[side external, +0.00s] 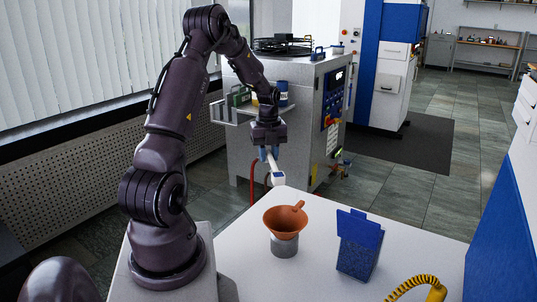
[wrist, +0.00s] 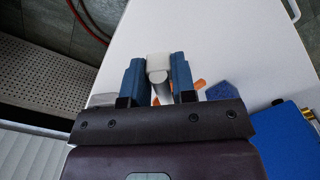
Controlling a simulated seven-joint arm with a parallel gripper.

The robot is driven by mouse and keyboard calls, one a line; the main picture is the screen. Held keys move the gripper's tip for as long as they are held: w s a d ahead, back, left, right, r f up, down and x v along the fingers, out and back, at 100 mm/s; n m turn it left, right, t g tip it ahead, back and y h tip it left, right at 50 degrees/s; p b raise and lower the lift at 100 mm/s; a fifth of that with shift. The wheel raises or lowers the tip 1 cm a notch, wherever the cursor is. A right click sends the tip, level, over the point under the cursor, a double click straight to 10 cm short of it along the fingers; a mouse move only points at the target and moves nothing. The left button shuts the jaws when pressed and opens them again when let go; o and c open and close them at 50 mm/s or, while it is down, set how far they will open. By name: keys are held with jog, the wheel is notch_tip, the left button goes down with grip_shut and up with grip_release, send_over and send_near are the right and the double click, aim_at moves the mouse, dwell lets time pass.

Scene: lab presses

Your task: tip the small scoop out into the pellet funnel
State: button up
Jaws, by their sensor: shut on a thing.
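My gripper (side external: 268,154) has its blue fingers shut on the small white scoop (side external: 277,176), above the far left edge of the white table. In the wrist view the scoop (wrist: 160,64) sits between the two fingers (wrist: 157,80). I cannot tell what the scoop holds. The orange pellet funnel (side external: 285,220) stands upright on a grey metal cylinder (side external: 284,245) on the table, nearer the side camera and lower than the scoop. The scoop is apart from it. In the wrist view, orange parts of the funnel (wrist: 198,86) show beside and behind the scoop and fingers, mostly hidden.
A blue open-topped box (side external: 358,255) with a raised back stands right of the funnel. A yellow coiled hose (side external: 420,283) lies at the table's front right. A grey lab press (side external: 300,110) stands behind the table. The table (side external: 325,208) is clear between funnel and box.

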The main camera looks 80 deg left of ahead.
jog(key=shift+d+r+y, duration=1.1)
jog(key=shift+d+y, duration=0.15)
jog(key=shift+y, duration=0.15)
jog(key=shift+d+r+y, duration=1.1)
jog(key=shift+d+y, duration=0.1)
jog(key=shift+y, duration=0.2)
jog(key=shift+d+r+y, duration=0.4)
jog(key=shift+d+y, duration=0.5)
jog(key=shift+d, duration=0.1)
jog(key=shift+d+r+y, duration=0.45)
jog(key=shift+d+y, duration=0.45)
jog(key=shift+d, duration=0.15)
jog(key=shift+d+r+y, duration=0.4)
jog(key=shift+d+y, duration=0.5)
jog(key=shift+d, duration=0.1)
jog(key=d+y, duration=1.2)
jog(key=d, duration=0.2)
jog(key=shift+f, duration=0.35)
jog(key=shift+d, duration=0.1)
